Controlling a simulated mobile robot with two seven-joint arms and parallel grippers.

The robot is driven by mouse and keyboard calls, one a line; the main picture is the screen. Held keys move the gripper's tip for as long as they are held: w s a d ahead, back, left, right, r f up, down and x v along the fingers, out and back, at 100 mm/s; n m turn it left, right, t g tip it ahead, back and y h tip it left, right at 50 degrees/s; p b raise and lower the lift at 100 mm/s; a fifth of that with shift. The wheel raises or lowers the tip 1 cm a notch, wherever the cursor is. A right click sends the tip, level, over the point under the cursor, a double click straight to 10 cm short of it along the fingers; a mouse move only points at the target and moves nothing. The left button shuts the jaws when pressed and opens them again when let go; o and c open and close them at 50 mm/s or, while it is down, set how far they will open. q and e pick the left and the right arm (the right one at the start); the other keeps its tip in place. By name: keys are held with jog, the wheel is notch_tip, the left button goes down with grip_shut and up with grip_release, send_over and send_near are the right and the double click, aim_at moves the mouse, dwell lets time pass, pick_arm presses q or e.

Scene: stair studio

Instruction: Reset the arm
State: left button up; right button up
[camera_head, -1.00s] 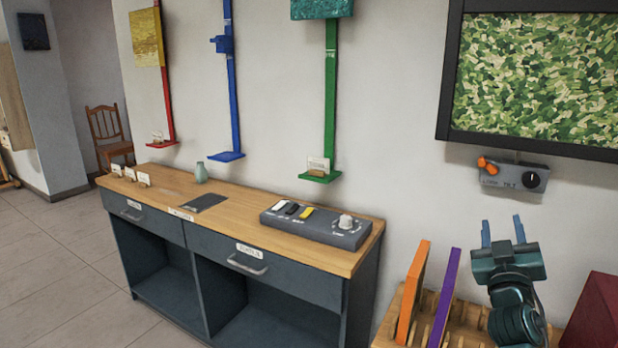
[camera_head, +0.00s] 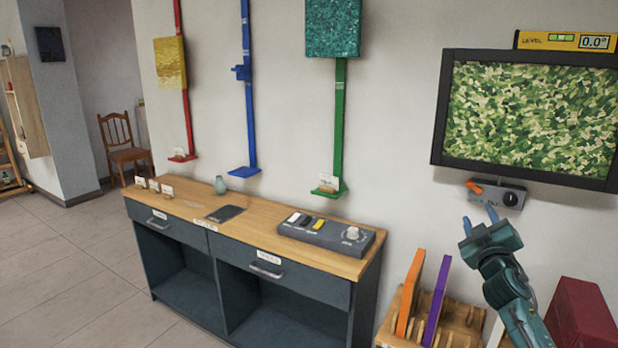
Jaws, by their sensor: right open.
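My right gripper (camera_head: 480,220) is at the lower right, with its two blue fingers apart and nothing between them. It points up toward the wall, and in the picture its fingertips lie just below a small grey box (camera_head: 510,197) with an orange lever and a black knob. I cannot tell how far apart they are. My right arm (camera_head: 519,311) comes in from the bottom right. My left gripper is out of view.
A dark-framed camouflage-patterned panel (camera_head: 437,120) hangs above the grey box, with a yellow level on top. A rack (camera_head: 457,318) holds orange and purple boards left of my arm, and a dark red box (camera_head: 582,315) stands right. A wooden-topped cabinet (camera_head: 190,203) carries a control panel (camera_head: 328,233).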

jog(key=s+a+f+m+g+y, duration=0.1)
jog(key=s+a+f+g+y, duration=0.1)
jog(key=s+a+f, duration=0.35)
jog(key=s+a+f+m+g+y, duration=0.1)
jog(key=s+a+f, duration=0.1)
jog(key=f, duration=0.7)
jog(key=s+a+f+m+g+y, duration=0.1)
jog(key=s+a+f+g+y, duration=0.2)
jog(key=f, duration=0.5)
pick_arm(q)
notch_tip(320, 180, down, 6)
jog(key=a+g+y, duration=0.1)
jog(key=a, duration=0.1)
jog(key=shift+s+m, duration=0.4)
pick_arm(e)
jog(key=s+a+f+g, duration=0.1)
jog(key=s+a+f, duration=0.2)
jog(key=s, duration=0.6)
jog(key=s+a+f+g+y, duration=0.1)
jog(key=s+a+f, duration=0.2)
jog(key=s, duration=0.7)
jog(key=s+a+f+g, duration=0.1)
jog(key=s+a+f, duration=0.3)
jog(key=s+a, duration=0.3)
jog(key=s, duration=0.2)
jog(key=shift+s+m+y, duration=0.3)
jog(key=shift+s, duration=0.05)
